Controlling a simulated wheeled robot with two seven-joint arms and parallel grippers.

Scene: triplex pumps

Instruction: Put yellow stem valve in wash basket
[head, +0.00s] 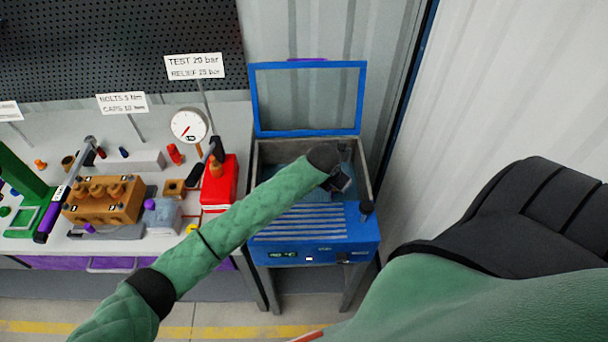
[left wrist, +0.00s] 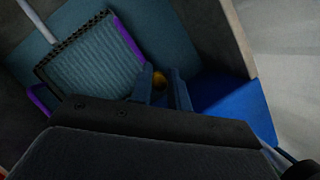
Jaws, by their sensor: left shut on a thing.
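My left gripper (head: 342,184) reaches into the open blue washer (head: 315,250), and its fingers (left wrist: 166,90) show in the left wrist view. It is shut on a small yellow piece, the yellow stem valve (left wrist: 159,79), of which only a bit shows between the fingers. The wash basket (left wrist: 92,62) is a grey mesh tray with purple handles inside the washer. The gripper is close to the basket's right purple edge in the wrist view; I cannot tell its height above it. In the head view my arm hides the valve and most of the basket. My right gripper is out of view.
The washer's framed lid (head: 307,98) stands open at the back. A slatted blue-grey top (head: 300,222) covers its front. Left of it, a bench holds a red container (head: 219,185), a pressure gauge (head: 188,126) and a brown pump block (head: 104,200). A corrugated wall (head: 520,80) stands at right.

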